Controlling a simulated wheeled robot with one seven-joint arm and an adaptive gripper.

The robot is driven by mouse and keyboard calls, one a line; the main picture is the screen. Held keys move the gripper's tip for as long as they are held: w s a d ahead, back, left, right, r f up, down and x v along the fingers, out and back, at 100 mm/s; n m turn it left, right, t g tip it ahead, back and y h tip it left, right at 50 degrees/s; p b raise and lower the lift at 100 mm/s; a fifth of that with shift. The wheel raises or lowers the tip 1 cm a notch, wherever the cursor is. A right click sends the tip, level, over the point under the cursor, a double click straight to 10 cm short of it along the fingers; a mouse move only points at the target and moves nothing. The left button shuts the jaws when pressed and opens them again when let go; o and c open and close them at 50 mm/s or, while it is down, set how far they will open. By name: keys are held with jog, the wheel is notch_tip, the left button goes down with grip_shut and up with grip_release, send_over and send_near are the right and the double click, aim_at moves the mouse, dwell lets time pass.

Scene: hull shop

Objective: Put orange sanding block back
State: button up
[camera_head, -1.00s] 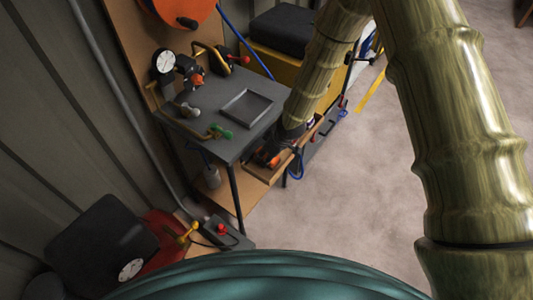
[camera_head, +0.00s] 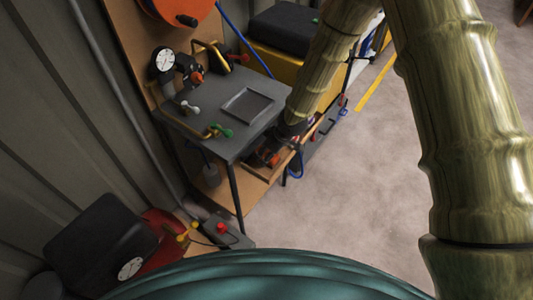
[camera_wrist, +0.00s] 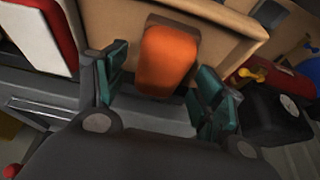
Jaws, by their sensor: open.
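The orange sanding block (camera_wrist: 168,60) is in the middle of the wrist view, between the two teal fingers of my gripper (camera_wrist: 158,72). The fingers are open, with a visible gap on each side of the block. The block lies against a light wooden surface (camera_wrist: 218,42), and its lower end is over a dark grey area. In the head view a small orange patch (camera_head: 268,157) shows at the wooden shelf under the grey bench; I cannot tell if it is the block. My arm hides most of the gripper there.
The grey bench (camera_head: 205,93) carries a shallow square tray (camera_head: 247,104), a dial gauge (camera_head: 162,60) and clamps. A yellow cabinet (camera_head: 283,62) stands behind it. A black case (camera_head: 100,245) and a box with a red button (camera_head: 221,229) are at lower left. The floor on the right is clear.

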jog(key=b+v, duration=0.2)
jog(key=v, duration=0.8)
jog(key=shift+d+r, duration=0.15)
jog(key=shift+r, duration=0.15)
jog(key=shift+s+f, duration=0.1)
jog(key=shift+s, duration=0.05)
jog(key=s+d+f+m+g, duration=0.1)
jog(key=s+d+f+m, duration=0.2)
jog(key=s+f, duration=0.65)
jog(key=s+d+f+m+h, duration=0.1)
jog(key=s+d+f, duration=0.3)
jog(key=s, duration=0.5)
jog(key=s+d+f+m+g+h, duration=0.1)
jog(key=s+d+f+m, duration=0.3)
jog(key=s, duration=0.5)
jog(key=s+d+f+m+h, duration=0.1)
jog(key=s+d+f+m, duration=0.2)
jog(key=s+d+f, duration=0.3)
jog(key=s+d, duration=0.1)
jog(key=s, duration=0.1)
jog(key=shift+s+d+g+h, duration=0.3)
jog(key=shift+s+d, duration=0.05)
jog(key=shift+s, duration=0.05)
